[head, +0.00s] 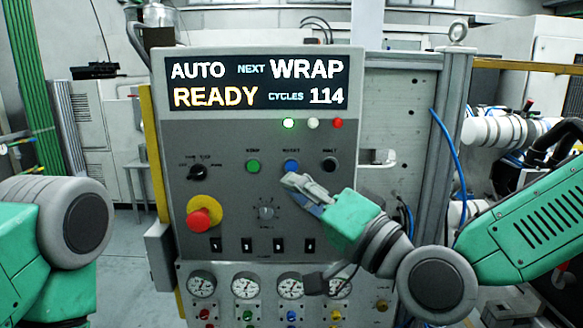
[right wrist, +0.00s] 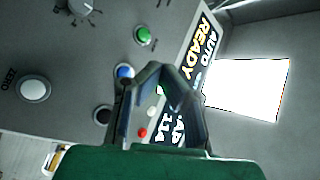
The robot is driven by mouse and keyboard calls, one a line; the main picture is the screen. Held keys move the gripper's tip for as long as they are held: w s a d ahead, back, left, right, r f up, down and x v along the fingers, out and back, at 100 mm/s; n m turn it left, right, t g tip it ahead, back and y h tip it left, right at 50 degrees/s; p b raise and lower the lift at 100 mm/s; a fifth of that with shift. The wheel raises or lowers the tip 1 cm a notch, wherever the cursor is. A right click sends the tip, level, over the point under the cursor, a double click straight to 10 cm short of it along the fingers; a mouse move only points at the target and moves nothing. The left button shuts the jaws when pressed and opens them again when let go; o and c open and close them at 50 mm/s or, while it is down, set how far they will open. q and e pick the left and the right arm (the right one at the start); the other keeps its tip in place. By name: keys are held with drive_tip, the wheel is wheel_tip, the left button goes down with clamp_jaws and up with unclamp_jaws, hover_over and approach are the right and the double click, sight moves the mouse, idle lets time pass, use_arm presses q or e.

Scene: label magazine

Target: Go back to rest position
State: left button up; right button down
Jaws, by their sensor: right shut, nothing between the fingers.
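My right gripper (head: 288,182) is in front of the control panel (head: 350,190), just below the blue button (head: 291,166). Its fingers are shut with nothing between them. In the right wrist view the gripper's fingers (right wrist: 158,70) meet at their tips, and the blue button (right wrist: 125,71) shows just left of them. I cannot tell whether the tips touch the panel. My left arm shows at the left edge of the head view; its gripper is out of frame.
The display (head: 258,83) reads AUTO, NEXT WRAP, READY, CYCLES 114. A green button (head: 253,166), a black button (head: 329,164) and a red emergency stop (head: 199,221) project from the panel. Gauges (head: 245,285) sit below.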

drive_tip(key=s+d+f+n+g+h+b, duration=0.1)
drive_tip(key=s+d+f+g+h+b, duration=0.2)
drive_tip(key=f, duration=1.4)
drive_tip(key=s+d+f+g+h, duration=0.2)
drive_tip(key=s+f+g+h, duration=0.15)
drive_tip(key=f, duration=1.35)
drive_tip(key=s+d+f+n+g+h+b, duration=0.2)
drive_tip(key=s+d+f+g+h, duration=0.5)
drive_tip(key=s+d+f, duration=1.4)
drive_tip(key=shift+s+d+f+g+h+b, duration=0.15)
drive_tip(key=shift+s+d+g+h+b, duration=0.25)
drive_tip(key=shift+d+b, duration=0.4)
drive_tip(key=shift+w, duration=0.2)
